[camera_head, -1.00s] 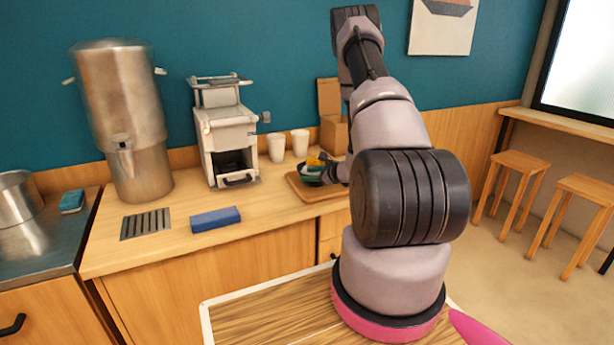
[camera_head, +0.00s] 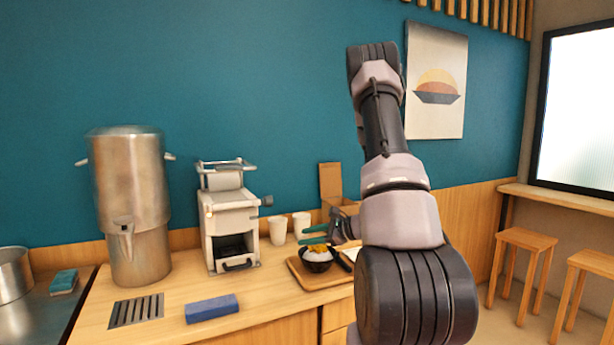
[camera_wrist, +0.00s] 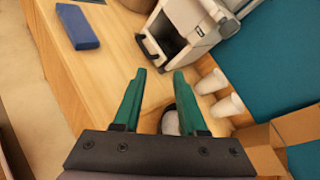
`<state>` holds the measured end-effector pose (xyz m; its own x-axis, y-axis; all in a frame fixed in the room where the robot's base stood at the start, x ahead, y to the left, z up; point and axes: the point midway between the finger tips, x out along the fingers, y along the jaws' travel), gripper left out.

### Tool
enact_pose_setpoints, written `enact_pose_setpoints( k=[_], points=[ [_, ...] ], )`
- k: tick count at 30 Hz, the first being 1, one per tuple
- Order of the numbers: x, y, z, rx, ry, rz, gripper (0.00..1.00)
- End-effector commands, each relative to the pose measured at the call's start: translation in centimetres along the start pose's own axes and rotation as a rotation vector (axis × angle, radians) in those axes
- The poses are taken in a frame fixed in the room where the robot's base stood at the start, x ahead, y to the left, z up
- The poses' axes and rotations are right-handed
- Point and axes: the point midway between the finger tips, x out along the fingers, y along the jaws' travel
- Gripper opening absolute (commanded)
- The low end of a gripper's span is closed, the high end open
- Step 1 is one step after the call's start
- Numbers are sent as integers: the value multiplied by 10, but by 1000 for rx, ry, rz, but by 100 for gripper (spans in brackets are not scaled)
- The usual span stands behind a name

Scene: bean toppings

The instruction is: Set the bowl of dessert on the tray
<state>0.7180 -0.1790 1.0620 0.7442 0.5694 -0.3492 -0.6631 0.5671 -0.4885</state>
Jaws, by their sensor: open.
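A small dark bowl (camera_head: 317,267) with white dessert and a yellow-orange topping stands upright on the brown wooden tray (camera_head: 337,279). My gripper (camera_head: 307,236) is open, its green fingers just above the bowl and apart from it as far as I can see. In the wrist view my gripper (camera_wrist: 159,72) shows its two green fingers spread with nothing held between them. A pale rounded thing, partly hidden by the gripper, shows low between the fingers; it may be the bowl's contents.
Two white cups (camera_head: 278,230) stand behind the tray, with an open cardboard box (camera_head: 331,182) beside them. A white machine (camera_head: 230,222) and a steel urn (camera_head: 130,200) stand to the left. A blue block (camera_head: 212,308) lies on the counter.

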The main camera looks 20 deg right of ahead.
Motion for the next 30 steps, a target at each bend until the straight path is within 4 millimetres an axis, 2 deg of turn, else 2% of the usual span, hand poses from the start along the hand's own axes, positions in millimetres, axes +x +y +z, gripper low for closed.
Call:
enact_pose_setpoints(
  k=[1,3,6,9,12,15,20,24,30],
  points=[
    [0,2,41,-71,-43,64,41],
    [-4,13,85,-158,-83,163,41],
    [-16,33,140,-293,-118,296,41],
    [-33,55,183,-443,-128,418,41],
    [-56,77,217,-605,-112,523,41],
    [-81,95,242,-779,-73,608,41],
    [-123,113,268,-1071,33,690,41],
    [-159,116,283,-1323,157,701,41],
    [-196,109,299,-1572,309,651,41]
  ],
)
